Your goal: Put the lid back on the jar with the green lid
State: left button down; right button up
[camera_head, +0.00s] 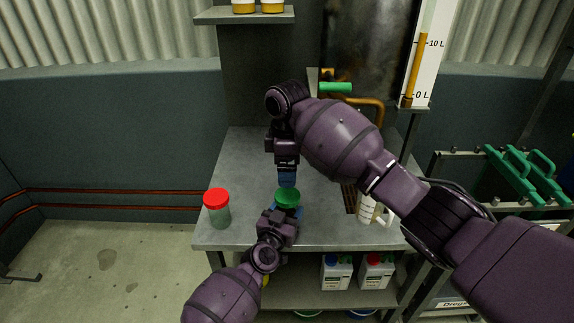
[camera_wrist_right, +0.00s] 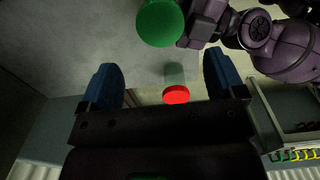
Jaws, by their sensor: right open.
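The green lid (camera_head: 287,198) shows above the front middle of the grey table, and in the right wrist view it shows as a green disc (camera_wrist_right: 160,22) at the top edge. The jar body under it is hidden, so I cannot tell how the lid sits on it. My left gripper (camera_head: 284,212) is right at the green-lidded jar, from the front; its fingers are mostly hidden. My right gripper (camera_head: 287,181) points down just behind and above the green lid. In the right wrist view its blue fingers (camera_wrist_right: 161,58) are spread apart, with nothing between them.
A jar with a red lid (camera_head: 217,208) stands at the table's left front corner. A white measuring jug (camera_head: 371,211) stands right of the grippers. Two white bottles (camera_head: 336,272) are on the lower shelf. The table (camera_head: 240,165) is clear at back left.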

aim_at(287, 194)
jog(key=shift+f, duration=4)
jog(key=c, duration=0.9)
jog(key=m, duration=0.6)
jog(key=shift+m, duration=0.4)
jog(key=shift+c, duration=0.2)
jog(key=m, duration=0.4)
jog(key=shift+m, duration=0.3)
jog(key=m, duration=0.3)
jog(key=o, duration=1)
